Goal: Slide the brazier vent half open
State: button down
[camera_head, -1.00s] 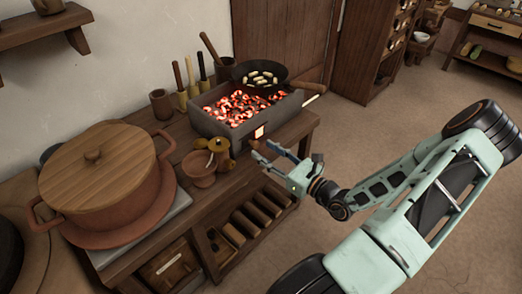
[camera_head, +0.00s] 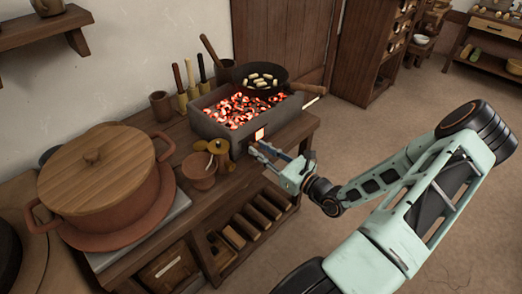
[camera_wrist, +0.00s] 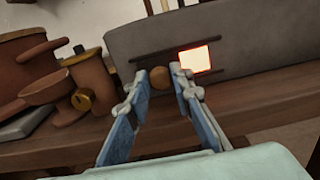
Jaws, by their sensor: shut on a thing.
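The brazier (camera_head: 232,132) is a grey box of glowing coals on the wooden bench. Its front wall (camera_wrist: 245,40) fills the top of the wrist view. Two dark rails cross this wall, and a bright vent opening (camera_wrist: 195,60) glows at their right part; it also glows in the head view (camera_head: 259,134). A round brown knob (camera_wrist: 159,78) sits left of the opening. My gripper (camera_wrist: 160,73) is shut on the knob, one finger on each side; in the head view my gripper (camera_head: 256,149) reaches the brazier front. The sliding plate is hard to tell from the wall.
A dark pan (camera_head: 260,78) with pale pieces sits over the coals. A brown goblet (camera_head: 200,170) and brass-coloured pieces stand close left of my gripper. A large lidded pot (camera_head: 100,170) is further left.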

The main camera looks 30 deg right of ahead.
jog(key=shift+w+d+r+p, duration=0.1)
jog(key=shift+w+d+p, duration=0.1)
jog(key=shift+d+p, duration=0.35)
jog(key=shift+w+d, duration=0.2)
jog(key=shift+d, duration=0.5)
jog(key=c, duration=1.7)
grip_release()
jog(key=v, duration=1.2)
jog(key=shift+a, duration=0.15)
